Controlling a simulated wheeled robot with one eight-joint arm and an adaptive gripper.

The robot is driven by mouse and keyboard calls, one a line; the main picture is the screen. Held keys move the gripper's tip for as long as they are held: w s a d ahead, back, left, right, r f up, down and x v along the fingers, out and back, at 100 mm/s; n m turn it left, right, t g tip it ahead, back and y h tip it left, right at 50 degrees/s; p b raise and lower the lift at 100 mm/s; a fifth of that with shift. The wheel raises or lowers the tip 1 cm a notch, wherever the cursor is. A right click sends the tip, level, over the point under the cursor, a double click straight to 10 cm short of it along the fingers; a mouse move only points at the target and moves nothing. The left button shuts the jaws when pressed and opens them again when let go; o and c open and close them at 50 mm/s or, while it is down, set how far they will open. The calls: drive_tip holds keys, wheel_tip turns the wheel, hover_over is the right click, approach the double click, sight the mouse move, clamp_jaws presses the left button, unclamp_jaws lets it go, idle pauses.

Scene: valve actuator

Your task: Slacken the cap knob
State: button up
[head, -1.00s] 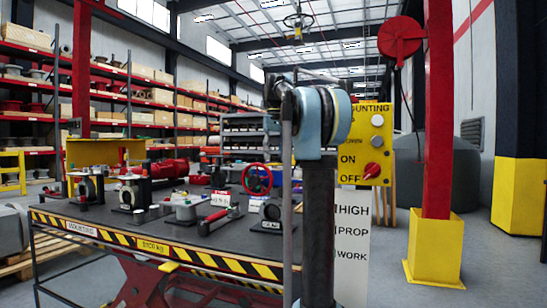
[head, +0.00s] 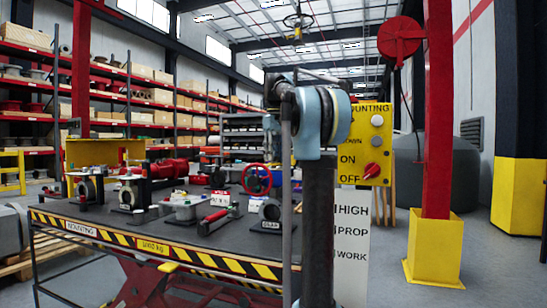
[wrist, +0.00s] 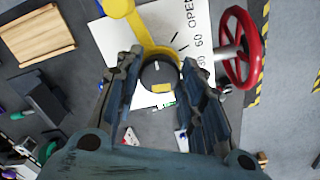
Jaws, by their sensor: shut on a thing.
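In the wrist view the cap knob (wrist: 160,76), a dark round knob with a yellow mark, sits between the two fingers of my gripper (wrist: 161,72). The fingers are closed on it from left and right. A yellow arm (wrist: 126,12) runs down from the top of the picture to the knob. A white plate (wrist: 188,20) with "OPEN" and number markings lies beyond it. In the head view my own arm stands in front, and I cannot make out the knob or the fingers there.
A red handwheel (wrist: 243,48) is close to the right finger in the wrist view. In the head view the work table (head: 150,246) with its striped edge holds several valve parts. A yellow switch panel (head: 365,145) and a red post (head: 437,120) stand right of my arm.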

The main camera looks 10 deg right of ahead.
drive_tip(key=shift+w, duration=0.1)
drive_tip(key=o, duration=1.1)
drive_tip(key=shift+r, duration=0.15)
wheel_tip(320, 180, up, 12)
drive_tip(key=shift+f, duration=0.2)
